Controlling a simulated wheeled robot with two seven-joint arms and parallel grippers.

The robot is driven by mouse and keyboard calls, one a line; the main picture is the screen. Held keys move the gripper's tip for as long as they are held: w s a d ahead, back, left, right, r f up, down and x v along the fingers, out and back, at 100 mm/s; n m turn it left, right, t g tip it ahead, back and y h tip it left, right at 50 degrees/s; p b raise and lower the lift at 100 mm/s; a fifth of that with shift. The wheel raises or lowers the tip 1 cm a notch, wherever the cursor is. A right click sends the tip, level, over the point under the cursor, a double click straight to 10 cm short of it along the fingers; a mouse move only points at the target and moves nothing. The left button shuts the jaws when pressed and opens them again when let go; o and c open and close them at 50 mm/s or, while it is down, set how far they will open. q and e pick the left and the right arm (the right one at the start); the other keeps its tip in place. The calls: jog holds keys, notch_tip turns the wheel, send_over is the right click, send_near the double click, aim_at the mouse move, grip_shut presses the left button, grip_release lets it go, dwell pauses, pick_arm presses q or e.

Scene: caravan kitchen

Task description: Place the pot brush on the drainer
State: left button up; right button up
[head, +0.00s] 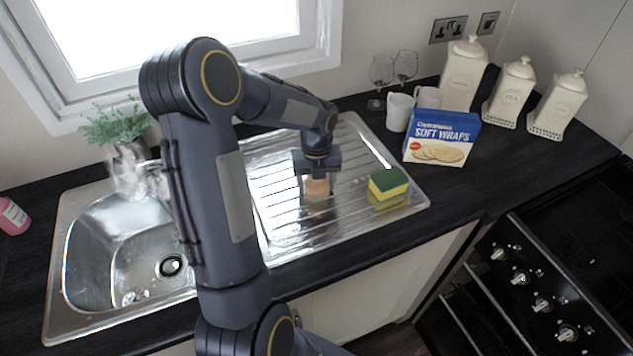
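The pot brush (317,188), a small tan-orange piece, shows directly below my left gripper (317,172), over the ridged steel drainer (285,215). My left gripper points down over the middle of the drainer. Its fingers are small and dark here, so I cannot tell whether they grip the brush or are open around it. I also cannot tell whether the brush rests on the steel or hangs just above it. The brush's upper part is hidden by the gripper. My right gripper is out of view.
A yellow-green sponge (388,184) stands on the drainer's right side. The sink bowl (115,250) is left, partly behind my arm. A wraps box (441,138), mugs (399,112), wine glasses (404,66) and canisters (511,92) stand to the right. A plant (117,124) is behind the sink.

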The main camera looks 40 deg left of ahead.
pick_arm(q)
jog(key=o, duration=0.3)
jog(key=shift+r, duration=0.15)
notch_tip(320, 180, up, 11)
jog(key=shift+r, duration=0.4)
jog(key=shift+s+d+r+n, duration=0.15)
jog(key=shift+d+r+n, duration=0.05)
jog(key=shift+r+n, duration=0.1)
jog(key=s+d+n+t+h, duration=0.1)
jog(key=s+d+n+t, duration=0.1)
jog(key=s+d+n, duration=0.3)
jog(key=s+d+n+t+h, duration=0.1)
jog(key=s+d+n, duration=0.5)
jog(key=n, duration=0.7)
jog(key=s+d+n+t+h, duration=0.1)
jog(key=s+d+n+t, duration=0.1)
jog(key=s+d+n, duration=0.3)
jog(key=shift+s+d+r+n+t+h, duration=0.1)
jog(key=shift+s+r+n+t+h, duration=0.1)
jog(key=shift+s+n, duration=0.8)
jog(key=shift+s+d+r+n+t+h, duration=0.15)
jog(key=shift+s+n, duration=0.35)
jog(key=shift+n, duration=0.9)
